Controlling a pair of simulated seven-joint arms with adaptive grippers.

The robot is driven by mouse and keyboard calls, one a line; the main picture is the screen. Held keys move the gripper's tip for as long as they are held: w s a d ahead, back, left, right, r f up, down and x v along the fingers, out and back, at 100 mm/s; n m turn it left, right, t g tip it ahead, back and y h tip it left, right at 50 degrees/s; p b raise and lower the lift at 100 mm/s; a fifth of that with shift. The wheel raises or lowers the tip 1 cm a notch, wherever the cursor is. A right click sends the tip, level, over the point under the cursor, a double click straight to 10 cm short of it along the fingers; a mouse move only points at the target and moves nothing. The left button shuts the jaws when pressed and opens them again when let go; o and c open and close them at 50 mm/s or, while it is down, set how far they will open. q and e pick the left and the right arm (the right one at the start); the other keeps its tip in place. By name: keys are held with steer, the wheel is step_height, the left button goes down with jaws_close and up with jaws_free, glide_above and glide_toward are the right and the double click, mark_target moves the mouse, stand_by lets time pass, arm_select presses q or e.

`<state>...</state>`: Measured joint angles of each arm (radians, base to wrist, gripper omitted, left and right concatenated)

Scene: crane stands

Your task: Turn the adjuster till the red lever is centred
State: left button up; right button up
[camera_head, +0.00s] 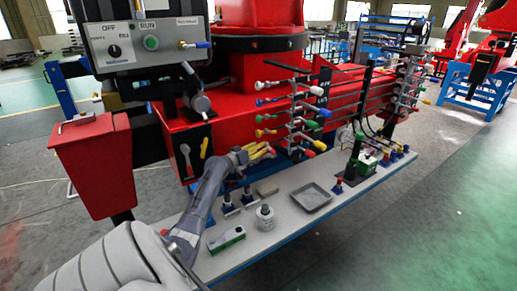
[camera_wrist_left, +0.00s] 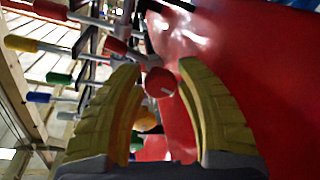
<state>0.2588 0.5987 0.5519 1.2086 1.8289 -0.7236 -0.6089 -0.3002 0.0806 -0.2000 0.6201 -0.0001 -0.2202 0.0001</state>
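My left gripper (camera_head: 262,153), with yellow ribbed fingers, is at the red machine's lower lever bank in the head view. In the left wrist view the gripper (camera_wrist_left: 158,100) is open. A round red knob (camera_wrist_left: 160,82) shows between its fingers, and an orange knob (camera_wrist_left: 147,121) shows below it. I cannot tell whether either finger touches a knob. A red-tipped lever (camera_wrist_left: 116,45) is up and left of the red knob. Which part is the adjuster is unclear. My right gripper is out of view.
Blue (camera_wrist_left: 38,97), green (camera_wrist_left: 60,78) and yellow (camera_wrist_left: 21,43) lever tips crowd the left of the wrist view. The bench (camera_head: 285,222) below holds a grey tray (camera_head: 312,197), a bottle (camera_head: 264,218) and a green-and-white box (camera_head: 226,240). A red bin (camera_head: 95,170) hangs at left.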

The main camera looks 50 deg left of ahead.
arm_select(q)
jaws_close()
steer(key=shift+n, duration=0.3)
steer(key=shift+n+g, duration=0.5)
steer(key=shift+n, duration=1.8)
steer(key=shift+r+h, duration=0.1)
steer(key=shift+h, duration=0.2)
steer(key=shift+o, duration=2.3)
jaws_free()
